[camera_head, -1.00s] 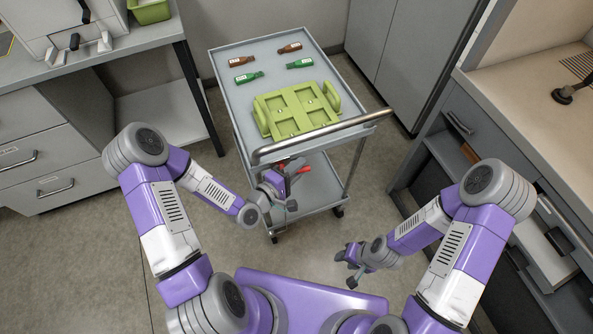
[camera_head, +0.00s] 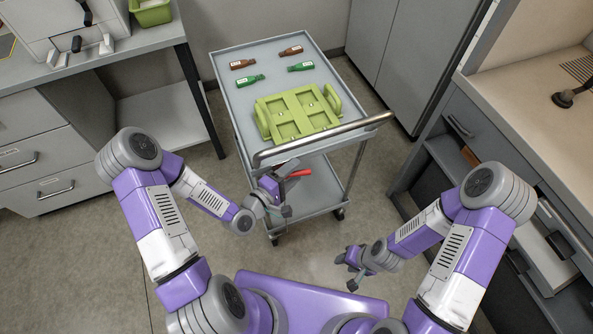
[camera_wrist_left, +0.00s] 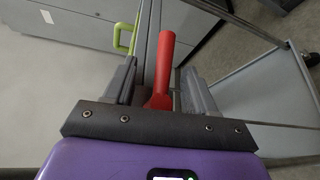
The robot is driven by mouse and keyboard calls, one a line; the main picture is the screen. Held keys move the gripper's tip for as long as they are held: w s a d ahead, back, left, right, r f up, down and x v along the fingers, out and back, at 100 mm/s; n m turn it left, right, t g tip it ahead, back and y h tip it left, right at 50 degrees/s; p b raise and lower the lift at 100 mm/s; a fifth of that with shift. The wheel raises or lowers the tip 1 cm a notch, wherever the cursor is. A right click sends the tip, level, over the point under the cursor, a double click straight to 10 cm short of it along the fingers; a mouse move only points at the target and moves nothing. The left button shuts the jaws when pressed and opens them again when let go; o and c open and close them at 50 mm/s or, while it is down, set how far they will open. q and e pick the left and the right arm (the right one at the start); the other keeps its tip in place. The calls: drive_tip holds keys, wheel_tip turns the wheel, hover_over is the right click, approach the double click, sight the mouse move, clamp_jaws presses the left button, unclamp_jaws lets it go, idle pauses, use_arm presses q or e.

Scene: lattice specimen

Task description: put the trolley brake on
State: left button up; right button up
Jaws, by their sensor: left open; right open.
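The grey trolley (camera_head: 230,98) stands ahead with its metal push handle (camera_head: 330,136) on the near side. A red brake lever (camera_head: 299,174) shows under the handle, and in the left wrist view the red lever (camera_wrist_left: 165,66) points up between the fingers. My left gripper (camera_head: 287,178) is open at the trolley's near side, with a finger on each side of the lever; I cannot tell whether either touches it. My right gripper (camera_head: 352,269) is open and empty over the floor at the right. The lever's lower end is hidden by my left gripper.
A green tray (camera_head: 297,116) and several small brown and green bottles (camera_head: 249,80) lie on the trolley top. A bench with drawers (camera_head: 40,160) stands at the left, a counter (camera_head: 540,90) at the right.

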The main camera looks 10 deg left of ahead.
use_arm(q)
drive_tip(key=p+v, duration=0.1)
drive_tip(key=v, duration=0.2)
drive_tip(key=shift+d+p, duration=0.1)
drive_tip(key=shift+p, duration=0.2)
drive_tip(key=shift+s+a+p, duration=0.3)
drive_tip(key=shift+s+p, duration=0.15)
drive_tip(key=shift+s, duration=0.2)
